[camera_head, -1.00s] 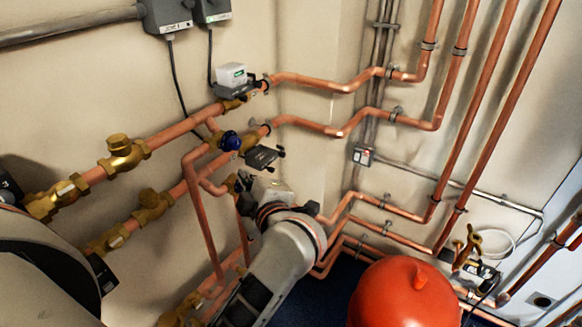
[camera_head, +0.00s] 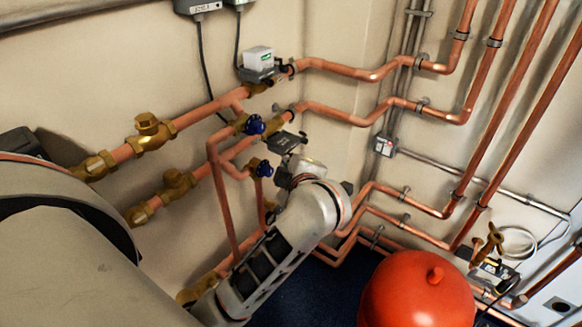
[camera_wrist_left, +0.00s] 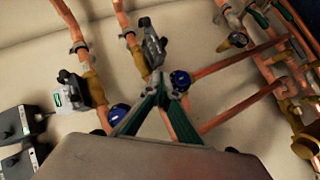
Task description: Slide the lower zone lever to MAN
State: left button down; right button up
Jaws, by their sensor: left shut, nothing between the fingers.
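The lower zone valve head (camera_head: 286,141) is a dark grey box on the lower copper pipe, in the middle of the head view. It also shows in the left wrist view (camera_wrist_left: 152,45), just beyond my fingertips. Its lever is too small to make out clearly, so I cannot tell its position. My left gripper (camera_wrist_left: 160,85) is shut and empty, its green fingers meeting close to this valve head. I cannot tell whether they touch it. In the head view my own wrist hides the fingertips. My right gripper is not in view.
The upper zone valve head (camera_head: 258,62), with a white-and-green top, sits above on the neighbouring pipe. Two blue handles, upper (camera_head: 251,125) and lower (camera_head: 264,168), are close to my left gripper. A red vessel (camera_head: 415,290) stands at lower right.

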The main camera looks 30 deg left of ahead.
pick_arm(q)
jog(key=w+a+f, duration=0.1)
jog(key=w, duration=0.1)
jog(key=w+a+f+b, duration=0.1)
jog(key=w, duration=0.1)
jog(key=w+a+f, duration=0.1)
jog(key=w+f, duration=0.1)
jog(key=shift+w+a, duration=0.15)
jog(key=shift+a, duration=0.25)
jog(key=shift+w+f+b, duration=0.25)
jog(key=shift+w+b, duration=0.05)
jog(key=shift+w, duration=0.1)
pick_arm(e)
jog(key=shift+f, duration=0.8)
pick_arm(q)
jog(key=shift+d, duration=0.1)
jog(key=shift+w, duration=1.05)
jog(key=shift+w+d, duration=0.1)
jog(key=shift+w, duration=0.25)
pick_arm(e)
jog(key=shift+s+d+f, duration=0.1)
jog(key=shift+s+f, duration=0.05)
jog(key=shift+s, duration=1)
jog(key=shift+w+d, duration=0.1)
